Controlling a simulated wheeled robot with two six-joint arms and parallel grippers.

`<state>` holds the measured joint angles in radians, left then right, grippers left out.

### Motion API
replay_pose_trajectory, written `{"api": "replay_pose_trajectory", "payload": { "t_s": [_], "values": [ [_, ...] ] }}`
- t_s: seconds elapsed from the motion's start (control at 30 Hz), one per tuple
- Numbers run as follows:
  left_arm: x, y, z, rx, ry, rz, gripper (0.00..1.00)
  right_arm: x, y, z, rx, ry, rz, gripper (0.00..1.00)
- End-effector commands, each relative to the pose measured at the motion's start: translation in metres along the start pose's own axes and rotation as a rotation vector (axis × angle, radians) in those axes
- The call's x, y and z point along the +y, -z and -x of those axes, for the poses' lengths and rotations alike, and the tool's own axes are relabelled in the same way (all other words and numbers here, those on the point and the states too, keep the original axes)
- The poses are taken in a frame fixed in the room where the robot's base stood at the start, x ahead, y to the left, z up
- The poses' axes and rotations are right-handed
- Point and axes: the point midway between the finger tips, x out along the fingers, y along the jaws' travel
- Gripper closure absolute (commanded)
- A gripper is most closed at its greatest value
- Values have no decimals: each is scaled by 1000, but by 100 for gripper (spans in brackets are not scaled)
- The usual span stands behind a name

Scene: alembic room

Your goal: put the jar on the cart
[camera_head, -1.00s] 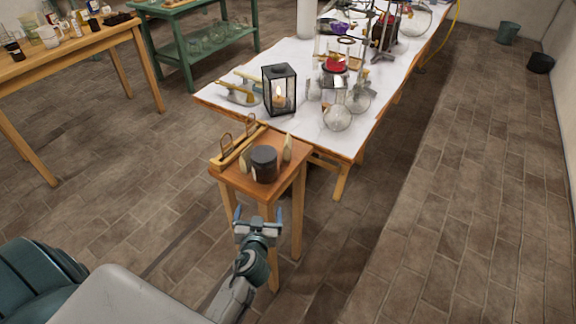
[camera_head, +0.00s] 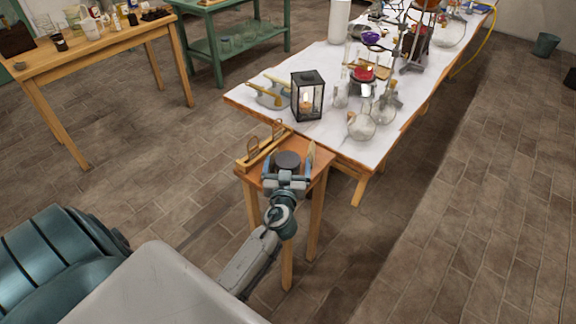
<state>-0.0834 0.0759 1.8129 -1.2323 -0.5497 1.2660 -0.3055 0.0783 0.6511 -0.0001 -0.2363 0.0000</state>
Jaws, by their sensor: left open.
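The jar (camera_head: 288,159), dark grey and round with a flat lid, stands upright on a small wooden stand (camera_head: 322,161). My left gripper (camera_head: 289,169) is open at the near side of the jar. Its blue fingers show to the left and right of the jar, with small gaps; the gripper's body hides the jar's lower front. I cannot tell how far the fingers reach around it. A green two-level piece (camera_head: 252,43) at the back, with glassware on its lower shelf, may be the cart; its wheels cannot be made out. My right gripper is not in view.
A wooden rack (camera_head: 258,152) lies on the stand left of the jar, and a pale upright piece (camera_head: 311,150) stands right of it. A white-topped table (camera_head: 330,130) behind holds a lantern (camera_head: 307,96) and glass flasks (camera_head: 361,126). The brick floor at right is clear.

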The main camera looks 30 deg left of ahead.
Motion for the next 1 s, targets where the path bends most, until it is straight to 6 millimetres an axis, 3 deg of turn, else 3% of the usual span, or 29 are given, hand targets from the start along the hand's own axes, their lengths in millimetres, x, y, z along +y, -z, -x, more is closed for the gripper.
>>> {"api": "replay_pose_trajectory", "payload": {
  "t_s": [0.13, 0.43, 0.7, 0.77, 1.0],
  "values": [
    [0, 2, -18, 0, 0, -2, 7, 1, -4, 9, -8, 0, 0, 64],
    [0, 0, -22, -1, 0, -1, 7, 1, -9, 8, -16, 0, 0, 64],
    [0, 0, -22, -1, 0, 0, 60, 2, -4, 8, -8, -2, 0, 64],
    [0, 0, -22, 0, 0, 0, 64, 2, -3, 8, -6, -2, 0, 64],
    [0, 2, -22, 0, 0, 0, 64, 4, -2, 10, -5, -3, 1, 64]
  ]
}}
